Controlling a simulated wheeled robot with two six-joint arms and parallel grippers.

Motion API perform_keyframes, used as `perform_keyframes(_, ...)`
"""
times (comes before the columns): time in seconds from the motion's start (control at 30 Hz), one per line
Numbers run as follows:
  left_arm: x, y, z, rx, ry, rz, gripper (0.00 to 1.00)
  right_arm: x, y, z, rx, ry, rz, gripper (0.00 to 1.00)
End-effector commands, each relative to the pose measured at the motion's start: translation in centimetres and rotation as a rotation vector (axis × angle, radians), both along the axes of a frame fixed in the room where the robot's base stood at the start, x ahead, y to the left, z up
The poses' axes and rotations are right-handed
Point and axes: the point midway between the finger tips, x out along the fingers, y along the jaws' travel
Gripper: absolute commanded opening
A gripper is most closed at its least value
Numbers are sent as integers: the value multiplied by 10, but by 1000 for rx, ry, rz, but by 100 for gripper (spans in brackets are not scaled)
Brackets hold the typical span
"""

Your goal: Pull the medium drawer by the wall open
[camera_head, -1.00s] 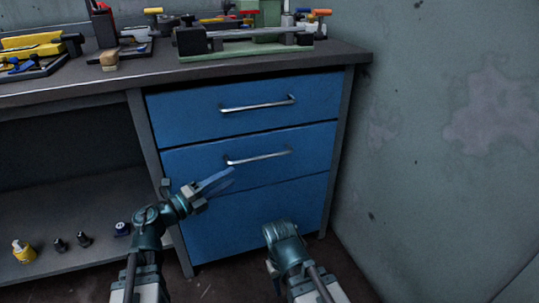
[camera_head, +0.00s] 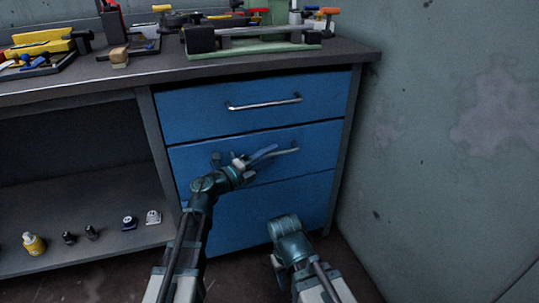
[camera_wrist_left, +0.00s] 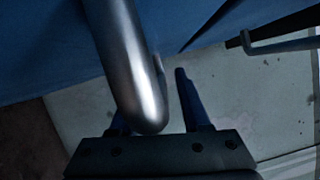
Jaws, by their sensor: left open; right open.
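The blue middle drawer (camera_head: 316,138) by the wall is shut, flush with the drawers above and below. Its metal bar handle (camera_head: 287,152) runs across its front, its left part hidden behind my left gripper. My left gripper (camera_head: 264,154) is open at this handle. In the left wrist view the handle (camera_wrist_left: 132,70) passes between the spread fingers, near the gripper's palm; the left finger is mostly hidden behind it. My right arm is low in front of the bottom drawer; its fingers do not show.
The top drawer (camera_head: 210,110) with its own handle (camera_head: 265,103) is shut just above. The bottom drawer (camera_head: 245,212) is shut. The wall (camera_head: 430,150) stands close on the right. Tools lie on the bench top (camera_head: 160,68). An open shelf (camera_head: 100,215) with small items is left.

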Motion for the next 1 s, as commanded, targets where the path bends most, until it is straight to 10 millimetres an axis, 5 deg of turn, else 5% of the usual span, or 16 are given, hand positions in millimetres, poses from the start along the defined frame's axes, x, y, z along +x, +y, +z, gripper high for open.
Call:
perform_keyframes(0.33, 1, -2, 0, 0, 0, 0, 45, 0, 0, 0, 0, 0, 0, 50)
perform_keyframes(0.6, 2, -2, 0, 0, 0, 0, 0, 0, 0, 0, 0, 0, 0, 50)
perform_keyframes(1.0, 1, -2, 0, 0, 0, 1, 0, 0, 0, 0, 0, 0, 0, 50)
